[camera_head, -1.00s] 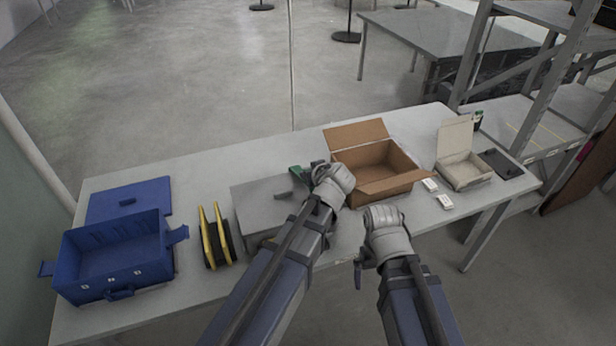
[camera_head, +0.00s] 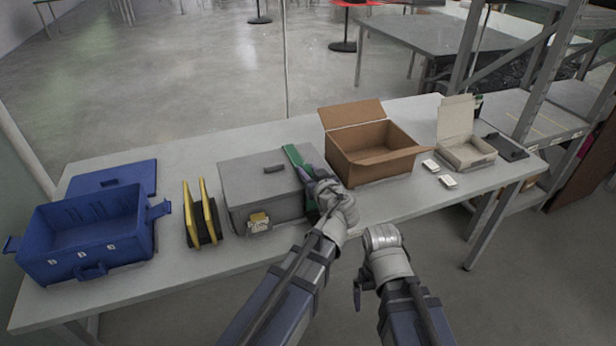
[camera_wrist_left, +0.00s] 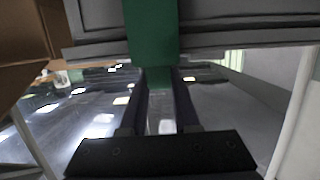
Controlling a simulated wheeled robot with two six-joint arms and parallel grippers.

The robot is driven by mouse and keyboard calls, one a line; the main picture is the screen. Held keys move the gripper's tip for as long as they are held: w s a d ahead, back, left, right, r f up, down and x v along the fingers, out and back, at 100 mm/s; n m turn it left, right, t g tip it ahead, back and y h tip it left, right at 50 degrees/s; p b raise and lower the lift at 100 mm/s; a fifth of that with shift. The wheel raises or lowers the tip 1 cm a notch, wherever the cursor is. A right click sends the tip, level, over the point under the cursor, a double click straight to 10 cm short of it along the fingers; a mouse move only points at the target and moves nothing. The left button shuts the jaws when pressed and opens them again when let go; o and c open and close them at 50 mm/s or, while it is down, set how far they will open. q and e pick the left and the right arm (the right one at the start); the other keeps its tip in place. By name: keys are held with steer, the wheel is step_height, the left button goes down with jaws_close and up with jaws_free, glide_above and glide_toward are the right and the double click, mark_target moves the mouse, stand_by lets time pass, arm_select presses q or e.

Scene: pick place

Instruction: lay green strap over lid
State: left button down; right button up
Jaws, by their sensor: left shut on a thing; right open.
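A grey box (camera_head: 265,210) stands mid-table with its grey lid (camera_head: 243,175) on, a dark handle on top. The green strap (camera_head: 297,157) lies along the right end of the lid, running from the far edge toward the near right corner. My left gripper (camera_head: 314,192) is at that corner, shut on the strap, its fingers partly hidden by my wrist. In the left wrist view the strap (camera_wrist_left: 152,35) passes over the box edge into the left gripper (camera_wrist_left: 158,75). My right gripper (camera_head: 360,290) is open and empty in front of the table.
A blue case (camera_head: 85,238) and yellow-edged black items (camera_head: 201,215) stand left of the grey box. An open brown carton (camera_head: 370,155) stands close on its right. A small open box (camera_head: 466,150) and white packets (camera_head: 448,181) lie further right.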

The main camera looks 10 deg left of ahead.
arm_select(q)
steer(key=shift+s+d+f, duration=0.1)
steer(key=shift+s+f, duration=0.05)
steer(key=shift+f, duration=0.05)
arm_select(e)
steer(key=shift+s+f, duration=0.1)
steer(key=shift+f, duration=0.4)
arm_select(q)
steer(key=c, duration=0.6)
jaws_free()
steer(key=shift+c, duration=0.2)
arm_select(e)
steer(key=shift+d, duration=0.1)
